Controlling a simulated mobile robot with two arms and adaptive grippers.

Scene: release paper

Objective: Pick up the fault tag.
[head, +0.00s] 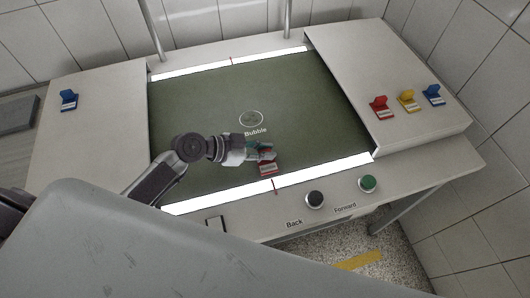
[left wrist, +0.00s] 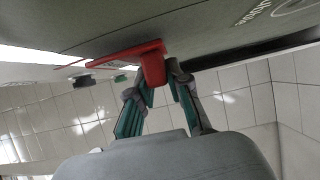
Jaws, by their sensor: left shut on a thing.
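A red tag (head: 268,168) with a pale label strip is on the green mat (head: 200,110), near its front edge. My left gripper (head: 264,152) is at the red tag, its fingers around the tag's raised part. In the left wrist view the gripper (left wrist: 160,82) is shut on the upright part of the red tag (left wrist: 150,62), whose flat base touches the green surface. Another red tag (head: 380,107), a yellow tag (head: 407,100) and a blue tag (head: 433,95) stand on the right panel. My right gripper is not seen.
A blue tag (head: 69,100) stands on the left panel. A black Back button (head: 315,199) and a green Forward button (head: 367,183) are on the front edge. Bright light strips (head: 330,170) border the mat. Thin posts rise at the back.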

